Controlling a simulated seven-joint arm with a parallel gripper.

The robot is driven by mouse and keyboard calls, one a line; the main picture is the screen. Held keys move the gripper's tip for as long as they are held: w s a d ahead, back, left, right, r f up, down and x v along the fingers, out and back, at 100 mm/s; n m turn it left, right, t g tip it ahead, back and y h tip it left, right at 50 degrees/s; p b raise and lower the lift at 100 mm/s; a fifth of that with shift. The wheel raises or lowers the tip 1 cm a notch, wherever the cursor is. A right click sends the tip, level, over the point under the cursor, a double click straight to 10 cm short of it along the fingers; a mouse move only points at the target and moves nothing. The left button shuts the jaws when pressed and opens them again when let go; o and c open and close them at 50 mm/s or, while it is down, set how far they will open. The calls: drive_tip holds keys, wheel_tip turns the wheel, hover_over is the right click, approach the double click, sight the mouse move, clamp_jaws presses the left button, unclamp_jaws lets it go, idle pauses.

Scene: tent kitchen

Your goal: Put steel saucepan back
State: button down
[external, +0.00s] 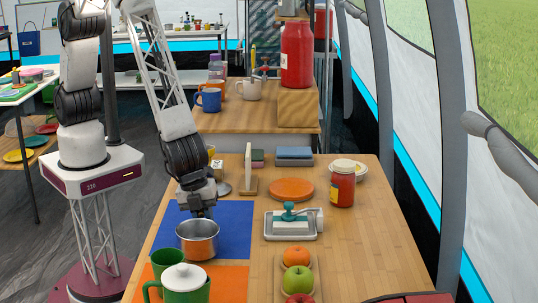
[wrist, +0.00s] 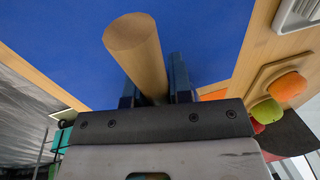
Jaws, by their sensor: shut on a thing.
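My gripper (external: 201,212) is just behind the pan's rim, pointing down. In the wrist view my gripper (wrist: 155,95) is shut on a round wooden handle (wrist: 137,50), which looks like the saucepan's. The blue mat (wrist: 215,35) fills the background there. The pan's bowl does not show in the wrist view. I cannot tell whether the pan touches the table.
A grey tray with a teal-handled device (external: 292,222), an orange disc (external: 291,190), a red jar (external: 342,188) and a fruit board (external: 318,268) are to the right.

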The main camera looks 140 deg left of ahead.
drive_tip(key=shift+f, duration=0.35)
drive_tip(key=shift+f, duration=0.15)
drive_tip(key=c, duration=1)
unclamp_jaws()
drive_tip(key=shift+c, duration=0.2)
drive_tip(key=v, duration=1.2)
drive_tip(key=shift+a, duration=0.1)
